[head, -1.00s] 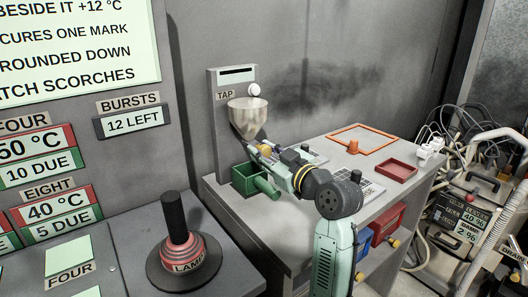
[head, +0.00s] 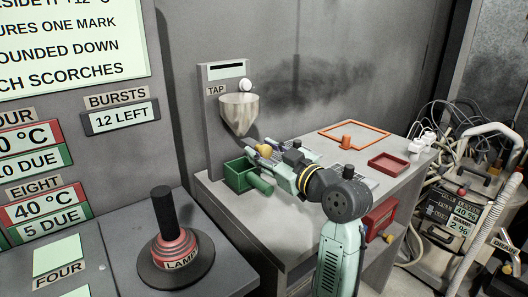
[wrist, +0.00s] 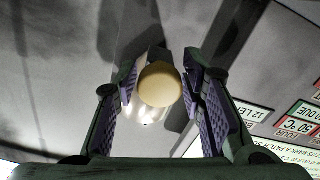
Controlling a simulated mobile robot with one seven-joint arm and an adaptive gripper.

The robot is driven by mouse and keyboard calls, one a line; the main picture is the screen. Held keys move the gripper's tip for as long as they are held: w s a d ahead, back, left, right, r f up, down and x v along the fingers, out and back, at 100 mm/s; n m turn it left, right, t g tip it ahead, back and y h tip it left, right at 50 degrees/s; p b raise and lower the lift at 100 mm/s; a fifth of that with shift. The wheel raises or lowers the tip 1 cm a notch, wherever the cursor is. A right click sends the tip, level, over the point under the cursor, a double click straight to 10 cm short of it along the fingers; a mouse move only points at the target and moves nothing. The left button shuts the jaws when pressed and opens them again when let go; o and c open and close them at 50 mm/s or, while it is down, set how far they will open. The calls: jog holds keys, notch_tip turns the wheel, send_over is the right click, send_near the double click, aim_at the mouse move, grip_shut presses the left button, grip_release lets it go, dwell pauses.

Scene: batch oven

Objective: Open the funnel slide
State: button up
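The funnel (head: 240,112) is a pale cone on the grey TAP post, above the bench. A round yellow-tan knob (head: 264,150) shows below and right of its spout; I take it for the slide's handle. My gripper (head: 266,158) is at this knob. In the wrist view the knob (wrist: 160,84) lies between the two open fingers (wrist: 160,95), with a small gap on each side. The funnel's shiny bowl (wrist: 150,112) shows behind it. The slide's plate and the spout opening are hard to make out.
A green open box (head: 238,176) stands under the funnel, close to my gripper. A white knob (head: 245,85) sits on the post above. An orange frame (head: 352,127) and a red tray (head: 388,163) lie on the bench to the right. A black LAMP lever (head: 165,215) stands at front left.

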jog(key=shift+o, duration=0.7)
jog(key=shift+s+d, duration=0.1)
jog(key=v, duration=1.1)
jog(key=shift+s+d, duration=0.15)
jog(key=shift+s, duration=0.2)
